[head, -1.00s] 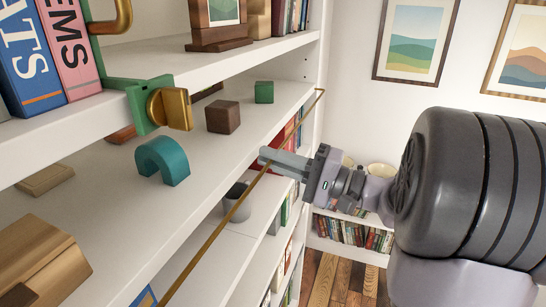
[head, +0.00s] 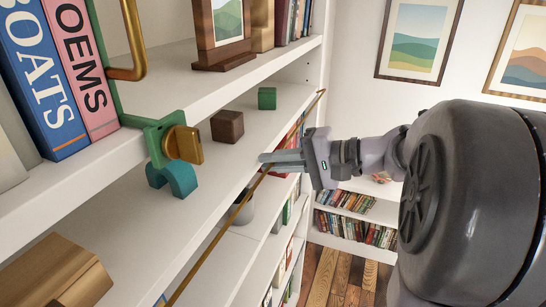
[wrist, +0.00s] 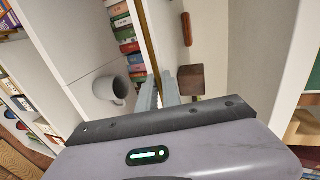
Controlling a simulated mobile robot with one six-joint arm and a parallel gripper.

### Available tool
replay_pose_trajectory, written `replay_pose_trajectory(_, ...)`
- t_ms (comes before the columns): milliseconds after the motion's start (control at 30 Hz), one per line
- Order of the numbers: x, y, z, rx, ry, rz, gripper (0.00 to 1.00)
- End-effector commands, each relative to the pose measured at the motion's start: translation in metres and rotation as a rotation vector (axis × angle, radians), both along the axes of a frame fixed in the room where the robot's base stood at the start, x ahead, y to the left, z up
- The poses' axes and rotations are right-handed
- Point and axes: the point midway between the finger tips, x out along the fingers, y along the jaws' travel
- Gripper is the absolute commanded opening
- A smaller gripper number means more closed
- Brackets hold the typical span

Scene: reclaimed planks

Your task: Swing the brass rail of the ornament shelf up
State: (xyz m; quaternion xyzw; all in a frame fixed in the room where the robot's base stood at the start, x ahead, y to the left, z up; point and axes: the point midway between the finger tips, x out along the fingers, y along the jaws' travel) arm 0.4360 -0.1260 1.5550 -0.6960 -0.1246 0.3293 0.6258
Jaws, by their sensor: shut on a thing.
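The brass rail (head: 235,213) is a thin bar along the front of the white ornament shelf (head: 135,245). It runs from the shelf's far end by the upright to the bottom of the head view. My gripper (head: 266,157) is shut on the rail partway along it, fingers pointing toward the shelf. In the wrist view the rail (wrist: 147,35) runs down to between my fingertips (wrist: 160,77). A brown block (head: 228,126), a green block (head: 267,98) and a teal arch (head: 178,179) stand on the shelf. The near end of the rail is out of view.
A green bracket with a brass knob (head: 184,145) juts from the shelf above and partly hides the arch. A wooden object (head: 55,275) lies near left on the shelf. A grey mug (wrist: 110,89) stands on the shelf below. Floor shows at right.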

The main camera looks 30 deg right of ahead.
Motion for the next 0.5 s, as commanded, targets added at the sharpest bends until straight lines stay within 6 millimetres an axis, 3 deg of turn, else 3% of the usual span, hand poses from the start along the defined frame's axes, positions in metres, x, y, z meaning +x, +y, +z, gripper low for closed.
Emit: replay_pose_trajectory(500,0.0011,0.0007,0.0023,-0.028,0.036,0.000,0.00)
